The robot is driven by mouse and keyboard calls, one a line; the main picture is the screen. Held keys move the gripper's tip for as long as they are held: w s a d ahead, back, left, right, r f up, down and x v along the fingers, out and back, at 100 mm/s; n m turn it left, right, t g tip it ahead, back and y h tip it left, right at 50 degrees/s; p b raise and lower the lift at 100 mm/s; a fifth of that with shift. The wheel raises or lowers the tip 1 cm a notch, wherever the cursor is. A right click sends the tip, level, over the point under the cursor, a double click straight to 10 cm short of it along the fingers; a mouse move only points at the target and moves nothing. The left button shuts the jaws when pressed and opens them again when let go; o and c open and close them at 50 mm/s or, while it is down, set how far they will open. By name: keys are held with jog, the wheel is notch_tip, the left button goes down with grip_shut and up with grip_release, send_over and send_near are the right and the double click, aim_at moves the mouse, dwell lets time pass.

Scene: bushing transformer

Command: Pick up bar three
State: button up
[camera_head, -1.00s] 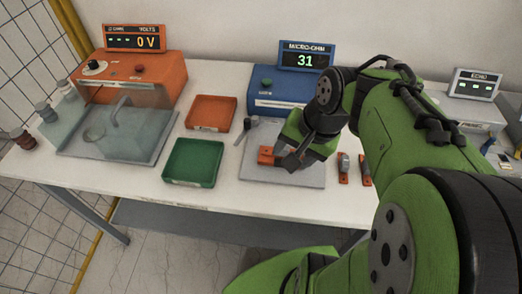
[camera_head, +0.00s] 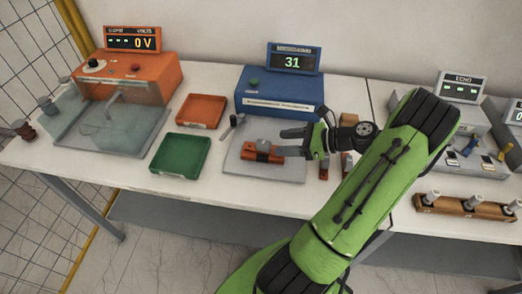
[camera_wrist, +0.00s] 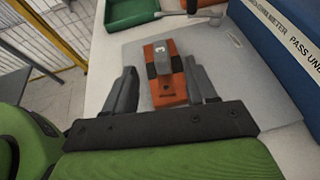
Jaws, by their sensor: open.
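An orange bar (camera_head: 262,152) with a dark band and a grey metal block lies on the grey plate (camera_head: 240,168) in front of the blue micro-ohm meter. It also shows in the wrist view (camera_wrist: 172,92). My gripper (camera_head: 281,142) is open and empty, just right of this bar in the head view. In the wrist view the bar lies between the two spread fingers (camera_wrist: 160,66); I cannot tell the height gap. Two more bars stand partly hidden beside my arm, one at the plate's right edge (camera_head: 324,166).
The blue meter (camera_head: 277,92) reads 31. A green tray (camera_head: 180,153) and an orange tray (camera_head: 201,110) lie left of the plate. An orange tester reading 0 V (camera_head: 132,72) stands far left. A wooden rack (camera_head: 465,207) with several pieces is at right.

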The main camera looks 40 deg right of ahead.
aim_at(262, 144)
jog(key=b+x, duration=0.2)
jog(key=x, duration=0.6)
jog(key=shift+w+f, duration=0.15)
jog(key=shift+f, duration=0.1)
jog(key=shift+d, duration=0.1)
jog(key=shift+c, duration=0.4)
grip_shut()
